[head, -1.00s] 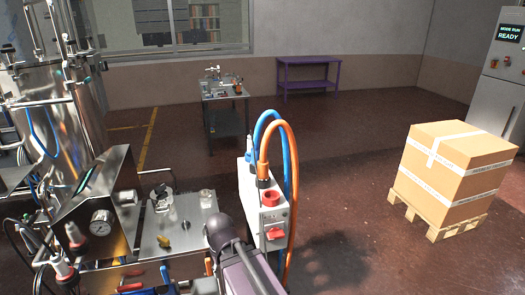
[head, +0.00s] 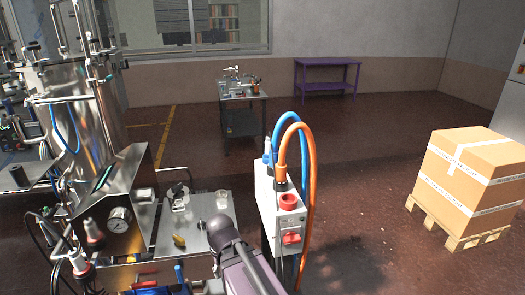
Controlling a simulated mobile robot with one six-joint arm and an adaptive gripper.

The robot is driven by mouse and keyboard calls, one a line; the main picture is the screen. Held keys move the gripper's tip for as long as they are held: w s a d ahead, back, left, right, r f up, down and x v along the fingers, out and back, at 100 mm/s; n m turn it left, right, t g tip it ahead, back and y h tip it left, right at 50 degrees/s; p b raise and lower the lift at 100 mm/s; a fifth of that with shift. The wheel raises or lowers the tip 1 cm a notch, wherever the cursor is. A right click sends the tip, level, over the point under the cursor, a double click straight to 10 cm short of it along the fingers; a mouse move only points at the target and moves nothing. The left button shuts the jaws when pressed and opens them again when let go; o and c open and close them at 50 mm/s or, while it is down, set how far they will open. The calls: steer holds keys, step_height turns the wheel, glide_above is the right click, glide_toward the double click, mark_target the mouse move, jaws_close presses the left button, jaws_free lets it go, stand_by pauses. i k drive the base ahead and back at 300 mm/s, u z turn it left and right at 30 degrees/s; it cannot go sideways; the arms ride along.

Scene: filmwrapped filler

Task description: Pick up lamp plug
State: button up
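A white power box (head: 264,205) stands right of centre on a post. An orange cable with a plug (head: 281,172) and a blue cable with a plug (head: 267,152) loop over its top. A red round socket (head: 288,201) and a red switch (head: 291,238) are on its front. I cannot tell which plug is the lamp plug, and no lamp is clearly seen. Part of my arm, dark and purple-grey, reaches up from the bottom centre, left of the box. My gripper's fingers cannot be made out.
A steel work table (head: 193,222) with glassware and a yellow item (head: 179,241) is left of my arm. A shiny tank (head: 75,125) and a gauge panel (head: 119,220) stand farther left. A carton (head: 470,172) on a pallet stands right. Open floor lies between box and carton.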

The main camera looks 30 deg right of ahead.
mark_target(267, 142)
steer(key=i, duration=0.85)
steer(key=z, duration=0.05)
